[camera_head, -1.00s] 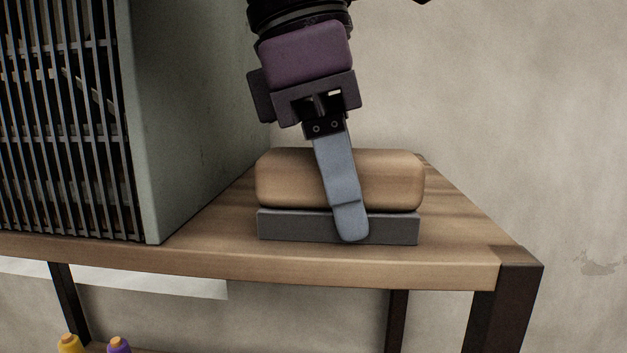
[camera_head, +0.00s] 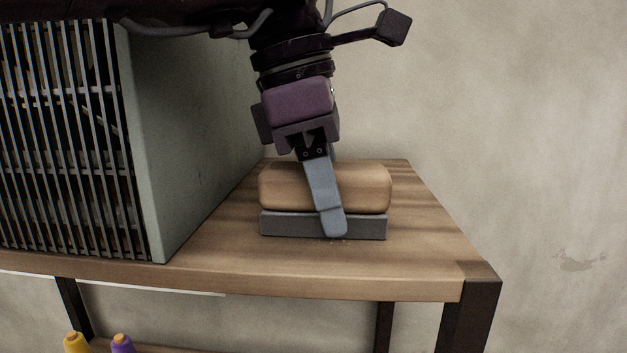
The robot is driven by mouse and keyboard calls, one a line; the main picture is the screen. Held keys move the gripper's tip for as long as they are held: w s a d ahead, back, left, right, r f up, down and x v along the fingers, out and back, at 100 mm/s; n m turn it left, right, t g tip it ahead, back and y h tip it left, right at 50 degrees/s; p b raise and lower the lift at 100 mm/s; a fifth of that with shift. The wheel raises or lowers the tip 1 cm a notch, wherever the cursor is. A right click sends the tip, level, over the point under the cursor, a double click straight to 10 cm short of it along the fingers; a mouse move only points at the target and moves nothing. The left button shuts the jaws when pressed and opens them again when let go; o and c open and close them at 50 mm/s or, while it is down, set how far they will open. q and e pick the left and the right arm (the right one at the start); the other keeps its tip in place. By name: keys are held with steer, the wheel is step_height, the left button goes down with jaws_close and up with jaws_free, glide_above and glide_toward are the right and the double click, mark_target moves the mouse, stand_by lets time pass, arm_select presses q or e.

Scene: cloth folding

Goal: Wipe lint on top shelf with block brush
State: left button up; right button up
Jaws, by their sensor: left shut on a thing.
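The block brush (camera_head: 360,188) has a rounded tan wooden body on a flat grey pad (camera_head: 280,225). It lies pad down on the wooden top shelf (camera_head: 420,255). My left gripper (camera_head: 325,200) reaches down from above and is shut on the brush. One grey finger crosses the brush's front face; the other finger is mostly hidden behind it. A few faint specks that may be lint (camera_head: 345,240) show at the pad's front edge, near the fingertip. Any lint under the brush is hidden. My right gripper is not in view.
A grey-green cabinet (camera_head: 185,130) with a slatted front stands on the shelf, left of the brush. Bare shelf lies right and in front of the brush. Dark legs (camera_head: 470,320) support the shelf. Yellow (camera_head: 76,343) and purple (camera_head: 122,344) thread cones stand below.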

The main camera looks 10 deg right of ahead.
arm_select(q)
steer(key=shift+w+d+r+p, duration=0.2)
steer(key=shift+w+p, duration=0.25)
steer(key=shift+w, duration=0.2)
steer(key=shift+w+d+f, duration=0.15)
steer(key=shift+w, duration=0.1)
steer(key=shift+w+d, duration=0.15)
steer(key=shift+w, duration=0.2)
steer(key=shift+w+d, duration=0.4)
steer(key=shift+w, duration=0.2)
